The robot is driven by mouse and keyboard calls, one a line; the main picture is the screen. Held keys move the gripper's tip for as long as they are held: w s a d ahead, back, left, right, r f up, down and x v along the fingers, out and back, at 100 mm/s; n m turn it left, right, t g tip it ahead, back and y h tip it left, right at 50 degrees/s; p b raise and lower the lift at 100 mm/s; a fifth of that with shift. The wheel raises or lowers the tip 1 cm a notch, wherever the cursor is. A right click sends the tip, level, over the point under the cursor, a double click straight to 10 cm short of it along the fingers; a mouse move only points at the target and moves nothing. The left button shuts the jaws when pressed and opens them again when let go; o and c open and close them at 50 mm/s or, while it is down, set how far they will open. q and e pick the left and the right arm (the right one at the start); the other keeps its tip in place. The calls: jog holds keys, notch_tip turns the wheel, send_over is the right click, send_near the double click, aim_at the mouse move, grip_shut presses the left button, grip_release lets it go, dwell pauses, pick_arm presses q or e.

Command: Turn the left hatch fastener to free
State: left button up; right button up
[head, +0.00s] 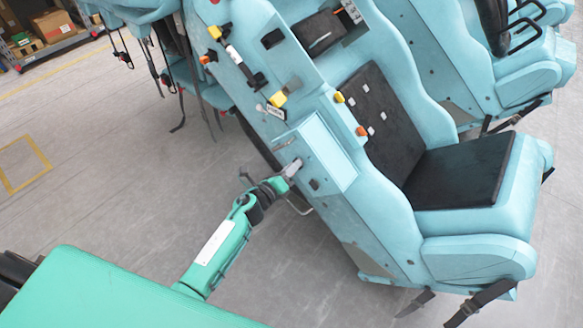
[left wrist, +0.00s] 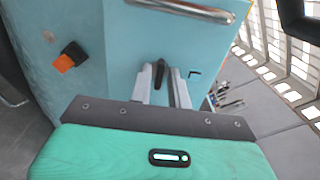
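The hatch (head: 326,150) is a pale blue rectangular panel on the side of the light blue coaster seat. My left gripper (head: 294,167) is at the hatch's left lower edge, fingers pointing at the panel. In the left wrist view, a black upright fastener (left wrist: 160,73) stands between the two grey fingers of the left gripper (left wrist: 163,88). The fingers are apart, with a small gap showing on the fastener's right; contact is unclear. In the head view the gripper hides this fastener. Another dark knob (head: 314,184) sits right of the gripper. My right gripper is not in view.
A metal bar (head: 299,206) curves out below the gripper; a metal bar also crosses the top of the left wrist view (left wrist: 187,9). A black and orange knob (left wrist: 70,57) is left of the fingers. The grey floor (head: 110,140) at left is mostly open.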

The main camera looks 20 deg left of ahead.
pick_arm(q)
grip_shut()
jog(key=shift+n, duration=0.3)
jog(key=shift+f+n+p, duration=0.2)
jog(key=shift+n+p, duration=0.3)
jog(key=shift+n, duration=3.75)
jog(key=shift+f+n+p, duration=0.2)
jog(key=shift+n+p, duration=0.25)
jog(key=shift+n, duration=3.8)
jog(key=shift+o, duration=1.8)
grip_release()
